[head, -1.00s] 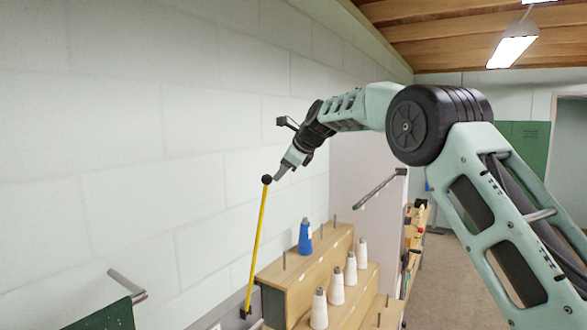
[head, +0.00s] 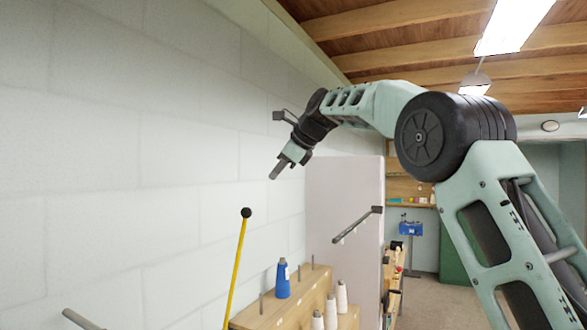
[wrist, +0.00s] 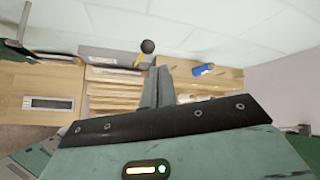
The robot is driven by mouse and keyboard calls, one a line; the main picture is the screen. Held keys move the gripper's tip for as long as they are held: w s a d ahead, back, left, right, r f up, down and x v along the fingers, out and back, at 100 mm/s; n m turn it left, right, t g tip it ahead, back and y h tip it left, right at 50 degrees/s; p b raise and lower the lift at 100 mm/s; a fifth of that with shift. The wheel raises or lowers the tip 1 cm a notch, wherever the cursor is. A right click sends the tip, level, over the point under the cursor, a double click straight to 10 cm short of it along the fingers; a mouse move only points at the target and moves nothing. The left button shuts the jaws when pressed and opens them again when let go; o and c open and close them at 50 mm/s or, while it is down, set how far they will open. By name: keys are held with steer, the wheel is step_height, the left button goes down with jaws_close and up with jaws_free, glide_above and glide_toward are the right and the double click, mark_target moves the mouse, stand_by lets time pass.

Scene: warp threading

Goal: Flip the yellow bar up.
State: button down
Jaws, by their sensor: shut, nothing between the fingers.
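The yellow bar (head: 236,265) stands nearly upright beside the white block wall, leaning slightly right, with a black ball knob (head: 246,213) on top. Its lower end is out of the head view. My gripper (head: 273,176) is shut and empty, above and to the right of the knob, with a clear gap between them. In the wrist view, the knob (wrist: 148,46) and a short stretch of the yellow bar (wrist: 138,60) show just beyond the fingertips of my gripper (wrist: 158,70).
A wooden stepped rack (head: 290,300) holds a blue spool (head: 282,279) and several white cones (head: 342,297). A metal rod (head: 357,225) sticks out from a pale panel (head: 340,185). Another metal rail (head: 82,319) is at lower left.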

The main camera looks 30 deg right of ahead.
steer(key=s+d+r, duration=0.3)
steer(key=s, duration=0.1)
steer(key=shift+d+r+b, duration=0.15)
steer(key=shift+d+b, duration=0.1)
steer(key=shift+b, duration=0.2)
steer(key=shift+w, duration=0.1)
steer(key=s+a+f+n+g+b, duration=0.25)
steer(key=s+a+f+n, duration=0.35)
steer(key=f, duration=0.4)
steer(key=s+a+f+n+g+b, duration=0.25)
steer(key=s+a+f+n, duration=0.3)
steer(key=a+f, duration=0.4)
steer(key=s+a+f+n+g+b, duration=0.1)
steer(key=s+a+f+n+b, duration=0.45)
steer(key=f, duration=0.65)
steer(key=s+f+n+g+h+b, duration=0.1)
steer(key=s+f+n+b, duration=0.1)
steer(key=s+f+n, duration=0.5)
steer(key=s+d+f+n+g+h+b, duration=0.1)
steer(key=s+f+n, duration=0.6)
steer(key=s+f, duration=0.8)
steer(key=s+h, duration=0.1)
steer(key=s, duration=0.4)
steer(key=shift+s+d+f+n+g+b, duration=0.2)
steer(key=shift+s+f+n+g+b, duration=0.1)
steer(key=shift+n+b, duration=0.1)
